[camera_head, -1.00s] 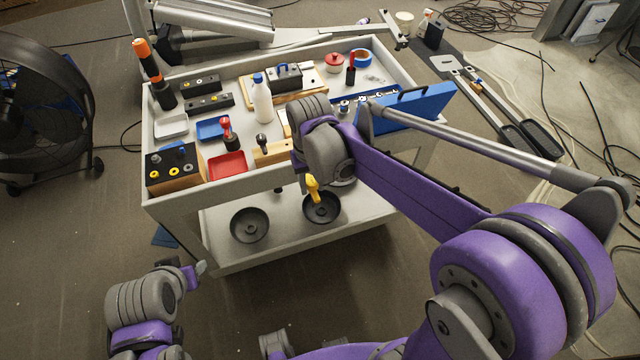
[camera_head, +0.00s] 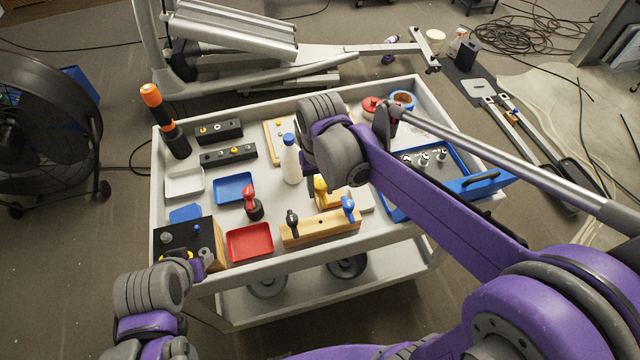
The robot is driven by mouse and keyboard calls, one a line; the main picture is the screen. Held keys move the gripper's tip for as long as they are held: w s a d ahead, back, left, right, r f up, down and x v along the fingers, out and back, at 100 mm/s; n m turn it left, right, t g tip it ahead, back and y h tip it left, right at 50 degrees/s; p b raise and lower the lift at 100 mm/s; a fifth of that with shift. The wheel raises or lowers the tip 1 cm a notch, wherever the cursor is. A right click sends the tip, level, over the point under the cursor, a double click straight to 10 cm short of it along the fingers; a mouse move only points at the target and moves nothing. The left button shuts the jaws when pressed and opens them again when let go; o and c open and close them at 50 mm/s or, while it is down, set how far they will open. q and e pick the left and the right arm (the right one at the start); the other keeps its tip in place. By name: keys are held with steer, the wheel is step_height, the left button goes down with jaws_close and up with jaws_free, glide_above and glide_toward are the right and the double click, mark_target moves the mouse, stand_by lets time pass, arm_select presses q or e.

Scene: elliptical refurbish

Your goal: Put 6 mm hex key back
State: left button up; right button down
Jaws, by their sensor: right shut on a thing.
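A yellow-handled tool (camera_head: 320,186), seemingly the hex key, is in my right gripper (camera_head: 317,181), which is mostly hidden under its own wrist. It is above and just behind a long wooden holder (camera_head: 322,229); its lower end is hard to make out, and I cannot tell its size. A black-handled key (camera_head: 292,222) stands at the holder's left and a blue-handled key (camera_head: 348,208) at its right. My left gripper (camera_head: 206,260) is low at the left, by the cart's front left corner; its fingers are too small to read.
The cart (camera_head: 240,276) also bears a red tray (camera_head: 249,243), a red-handled tool (camera_head: 252,203), a white bottle (camera_head: 290,160), a black-topped block (camera_head: 190,243) and an open blue case (camera_head: 477,186). My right forearm crosses over the cart's right side.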

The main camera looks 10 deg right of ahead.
steer(key=shift+s+f+b, duration=0.25)
steer(key=shift+f+b, duration=0.05)
steer(key=shift+f, duration=0.4)
steer(key=shift+f+b, duration=0.85)
steer(key=shift+f, duration=1)
arm_select(q)
steer(key=s+f, duration=0.2)
steer(key=f, duration=0.1)
steer(key=shift+s+f, duration=0.15)
steer(key=shift+f, duration=0.15)
arm_select(e)
steer(key=shift+w, duration=0.15)
arm_select(q)
steer(key=shift+f, duration=0.15)
steer(key=shift+f+g, duration=0.1)
steer(key=shift+g, duration=0.2)
arm_select(e)
steer(key=shift+f, duration=0.15)
steer(key=shift+f+b, duration=0.7)
steer(key=shift+f, duration=0.15)
arm_select(q)
steer(key=shift+s+f+b, duration=0.3)
steer(key=shift+s+f, duration=0.05)
steer(key=shift+f, duration=0.45)
steer(key=shift+s+f+b, duration=0.3)
steer(key=shift+f, duration=0.45)
arm_select(e)
steer(key=shift+f, duration=1)
